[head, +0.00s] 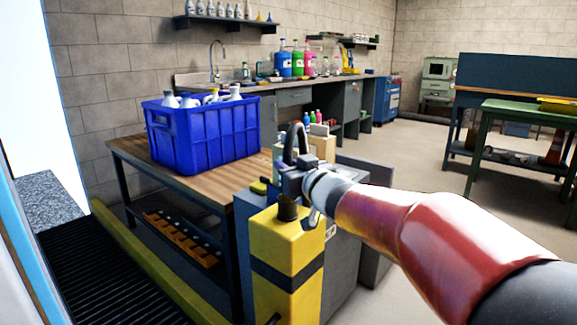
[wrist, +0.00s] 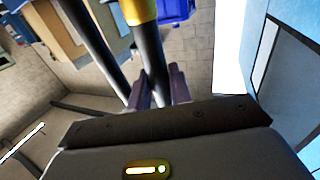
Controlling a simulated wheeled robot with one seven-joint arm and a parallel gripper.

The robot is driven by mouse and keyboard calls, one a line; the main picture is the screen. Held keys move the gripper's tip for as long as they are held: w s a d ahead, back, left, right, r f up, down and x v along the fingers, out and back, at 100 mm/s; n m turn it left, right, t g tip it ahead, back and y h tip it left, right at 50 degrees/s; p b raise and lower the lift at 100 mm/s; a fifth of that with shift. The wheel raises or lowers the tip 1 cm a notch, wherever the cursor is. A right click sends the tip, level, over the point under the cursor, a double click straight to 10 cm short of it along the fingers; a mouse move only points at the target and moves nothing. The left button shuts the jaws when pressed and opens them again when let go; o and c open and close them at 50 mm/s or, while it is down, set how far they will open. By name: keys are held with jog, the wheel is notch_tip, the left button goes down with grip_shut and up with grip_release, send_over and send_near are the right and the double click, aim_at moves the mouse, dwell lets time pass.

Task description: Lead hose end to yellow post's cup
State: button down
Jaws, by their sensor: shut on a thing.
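The yellow post (head: 270,270) with a black band stands at the middle front in the head view. A dark cup (head: 288,209) sits on its top. My gripper (head: 292,182) is just above the cup, shut on the black hose (head: 297,136), which arches up behind it. In the wrist view the hose (wrist: 151,62) runs between my fingers (wrist: 161,88) and carries a yellow part (wrist: 138,11) at its far end. A second stretch of black tube runs beside it at left. Whether the hose end touches the cup is hidden.
A blue crate (head: 205,135) with bottles stands on a wooden-topped bench (head: 150,152) left of the post. Grey cabinets (head: 345,265) stand close behind and right of the post. A green table (head: 520,111) is at right, with open floor between.

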jog(key=c, duration=1.2)
grip_release()
